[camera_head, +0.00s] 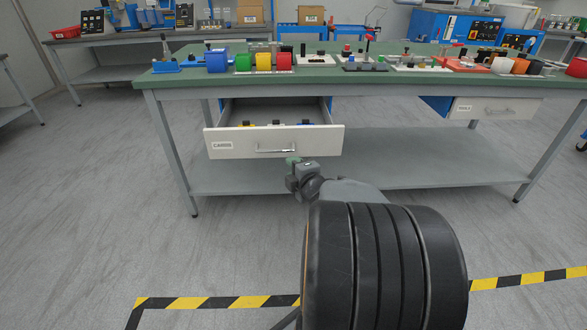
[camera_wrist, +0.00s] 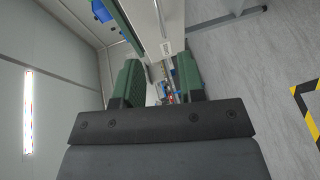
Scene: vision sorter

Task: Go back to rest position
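My gripper (camera_head: 293,163) is in front of the workbench, close to the right end of the pulled-out drawer's handle (camera_head: 275,149). In the wrist view my gripper (camera_wrist: 158,82) shows two green fingers standing apart, with nothing held between them. Part of the open drawer, with small coloured items inside, shows through the gap. The white drawer (camera_head: 240,145) hangs open under the left of the bench. I cannot tell whether the gripper touches the handle.
The green workbench top (camera_head: 350,82) carries several coloured blocks, small parts and trays. A second drawer (camera_head: 495,108) sits under its right side. A grey lower shelf (camera_head: 400,160) spans the legs. Black-yellow floor tape (camera_head: 215,302) lies in front; the floor at left is clear.

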